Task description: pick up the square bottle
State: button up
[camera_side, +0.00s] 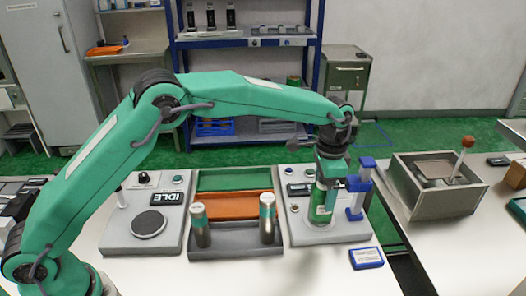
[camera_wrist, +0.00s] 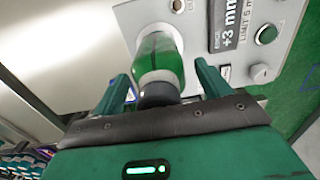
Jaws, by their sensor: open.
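A green bottle (camera_side: 320,208) with a pale band stands on the grey machine at the right of the bench, beside a blue upright. It also shows in the wrist view (camera_wrist: 160,62), its dark cap toward my gripper; I cannot tell whether its body is square. My gripper (camera_side: 326,180) is above and around the bottle's upper part, pointing down. In the wrist view the open fingers (camera_wrist: 165,85) stand on either side of the bottle, with a visible gap on each side.
The blue upright (camera_side: 356,200) is close to my gripper's right. A grey box with a lever (camera_side: 437,190) is at far right. A blue block (camera_side: 366,257) lies in front. The front bench is mostly clear.

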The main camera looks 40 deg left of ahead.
jog(key=shift+c, duration=0.3)
jog(key=c, duration=1.3)
jog(key=shift+c, duration=0.2)
jog(key=shift+r, duration=0.25)
jog(key=shift+r, duration=0.6)
notch_tip(320, 180, up, 3)
jog(key=shift+s+d+f, duration=0.1)
jog(key=shift+s+d, duration=0.05)
jog(key=s+d+r, duration=0.6)
jog(key=s, duration=0.3)
jog(key=shift+d+r, duration=0.25)
jog(key=shift+r, duration=0.1)
jog(key=shift+s, duration=0.1)
